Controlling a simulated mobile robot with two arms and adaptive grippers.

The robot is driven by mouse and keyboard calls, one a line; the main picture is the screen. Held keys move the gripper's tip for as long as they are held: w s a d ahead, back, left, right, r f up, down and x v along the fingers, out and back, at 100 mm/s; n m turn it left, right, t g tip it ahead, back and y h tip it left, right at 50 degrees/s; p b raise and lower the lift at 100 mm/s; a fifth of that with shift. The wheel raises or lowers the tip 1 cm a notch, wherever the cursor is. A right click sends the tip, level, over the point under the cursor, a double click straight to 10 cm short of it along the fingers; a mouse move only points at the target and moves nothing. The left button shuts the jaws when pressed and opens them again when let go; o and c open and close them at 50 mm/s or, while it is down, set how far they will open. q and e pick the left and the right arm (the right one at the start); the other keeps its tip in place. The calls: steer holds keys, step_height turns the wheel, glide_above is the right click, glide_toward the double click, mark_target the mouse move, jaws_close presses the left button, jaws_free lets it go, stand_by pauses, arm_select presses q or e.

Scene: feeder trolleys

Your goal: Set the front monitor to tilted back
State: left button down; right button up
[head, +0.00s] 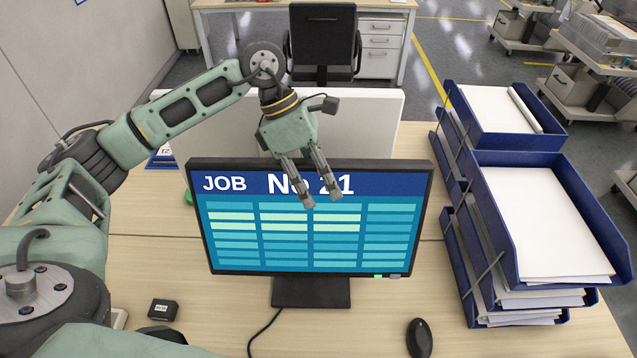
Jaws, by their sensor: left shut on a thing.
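The front monitor (240,233) stands on the desk with its screen facing me. It has a black frame and a blue and teal screen reading "JOB No 21", partly covered. Its stand and foot (311,292) rest on the desk. My left gripper (322,201) comes down from above at the monitor's top edge, right of the middle. Its fingers overlap the upper screen and it is shut on the monitor. The exact contact is hard to see. The screen looks near upright; its exact tilt is hard to tell. My right gripper is not in view.
Blue letter trays (545,165) with papers stand at the right. A black mouse (419,338) lies front right, a small black box (163,309) front left. A white panel (383,125) stands close behind the monitor. A chair (322,40) is beyond. Bare desk shows around the stand.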

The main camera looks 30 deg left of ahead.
arm_select(q)
steer(key=shift+w+a+r, duration=0.15)
steer(key=shift+w+r, duration=0.1)
steer(key=shift+w, duration=0.1)
steer(key=c, duration=1.7)
jaws_free()
steer(key=o, duration=0.3)
steer(key=shift+w+a+f, duration=0.1)
steer(key=shift+w+f, duration=0.1)
steer(key=shift+f, duration=0.1)
steer(key=shift+s, duration=0.2)
steer(key=v, duration=1.2)
steer(key=shift+c, duration=0.3)
